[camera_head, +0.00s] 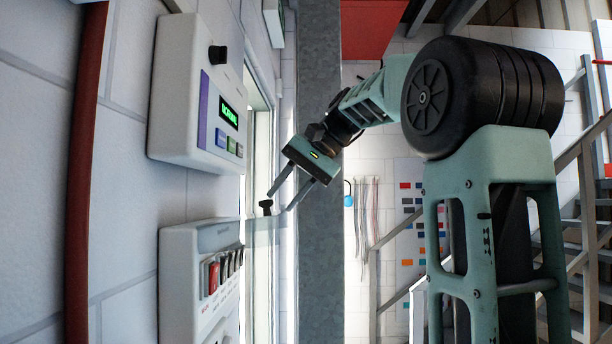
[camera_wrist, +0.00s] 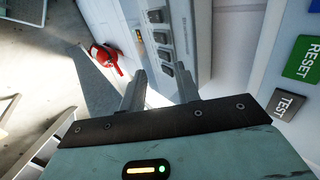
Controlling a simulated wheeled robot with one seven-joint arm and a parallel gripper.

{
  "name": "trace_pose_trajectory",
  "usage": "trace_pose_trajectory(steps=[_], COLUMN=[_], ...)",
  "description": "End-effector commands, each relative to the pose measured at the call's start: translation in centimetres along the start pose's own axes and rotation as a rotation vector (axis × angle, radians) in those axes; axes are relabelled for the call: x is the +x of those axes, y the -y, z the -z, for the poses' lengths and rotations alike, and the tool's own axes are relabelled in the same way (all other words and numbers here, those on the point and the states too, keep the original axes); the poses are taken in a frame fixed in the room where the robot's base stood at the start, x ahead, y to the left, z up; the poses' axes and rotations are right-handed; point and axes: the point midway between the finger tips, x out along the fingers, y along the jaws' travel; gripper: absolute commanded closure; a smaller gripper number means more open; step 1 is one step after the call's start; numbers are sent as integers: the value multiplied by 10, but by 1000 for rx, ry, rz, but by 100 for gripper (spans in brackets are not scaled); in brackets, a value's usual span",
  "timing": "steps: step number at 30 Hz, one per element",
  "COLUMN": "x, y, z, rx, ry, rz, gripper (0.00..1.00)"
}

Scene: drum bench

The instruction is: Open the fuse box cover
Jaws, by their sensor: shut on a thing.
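The fuse box (camera_head: 198,285) is a white wall unit at lower left in the head view, with a red switch and several dark switches. It also shows at the top of the wrist view (camera_wrist: 188,45). Its clear cover (camera_head: 260,230) looks like a faint see-through sheet standing out from the box on the right; its outline is hard to make out. A small dark knob (camera_head: 266,205) is at its upper edge. My gripper (camera_head: 281,202) is beside the knob, its fingers apart with the cover's edge seemingly between them. In the wrist view the fingers (camera_wrist: 160,88) point at the box.
A white control panel (camera_head: 195,95) with a green display and buttons is on the wall above the fuse box. A red object (camera_wrist: 106,58) shows at left in the wrist view.

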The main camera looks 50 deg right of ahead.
Motion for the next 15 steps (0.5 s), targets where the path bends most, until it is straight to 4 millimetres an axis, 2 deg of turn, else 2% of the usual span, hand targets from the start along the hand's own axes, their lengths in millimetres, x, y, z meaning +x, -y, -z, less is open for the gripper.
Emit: trace_pose_trajectory(steps=[2,9,15], x=[-5,-57,-94], y=[1,-3,-5], z=[-1,0,0], rx=[-7,0,3], ry=[7,-2,-4], rz=[5,1,-1], gripper=[75,75,75])
